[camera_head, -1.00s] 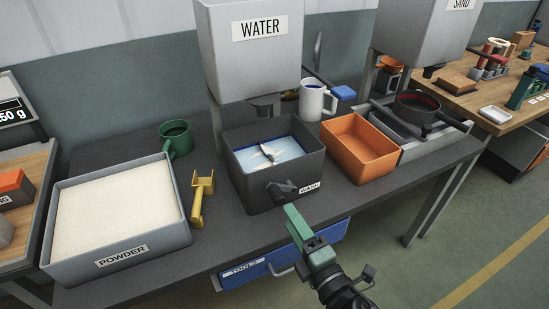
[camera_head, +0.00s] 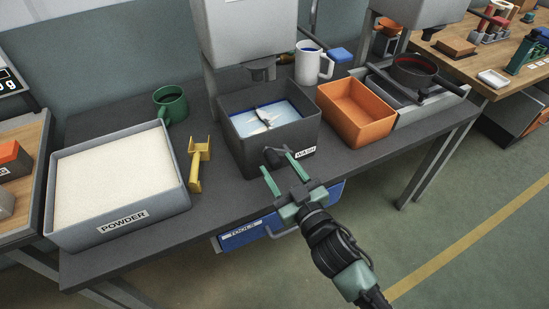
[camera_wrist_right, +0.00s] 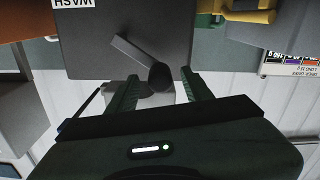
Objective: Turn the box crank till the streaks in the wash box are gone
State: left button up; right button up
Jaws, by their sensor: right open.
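The dark grey wash box (camera_head: 245,158) stands on the table below the water tank. It holds pale blue water (camera_head: 280,113) with white streaks and a dark paddle across it. The black crank (camera_head: 274,156) sticks out of its front wall, left of the WASH label. My right gripper (camera_head: 278,163) is open in front of the box, its green fingers on either side of the crank. In the right wrist view the crank's knob (camera_wrist_right: 160,76) lies between the open fingers (camera_wrist_right: 160,88); I see no clear contact. My left gripper is not in view.
A powder tray (camera_head: 70,227), yellow scoop (camera_head: 196,170) and green mug (camera_head: 168,103) stand left of the box. An orange bin (camera_head: 365,132) and white mug (camera_head: 309,66) stand to its right. A blue tools drawer (camera_head: 250,232) hangs under the front edge.

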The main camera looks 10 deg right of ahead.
aim_at(279, 154)
jog(key=shift+x, duration=1.35)
grip_shut()
dwell(0.4)
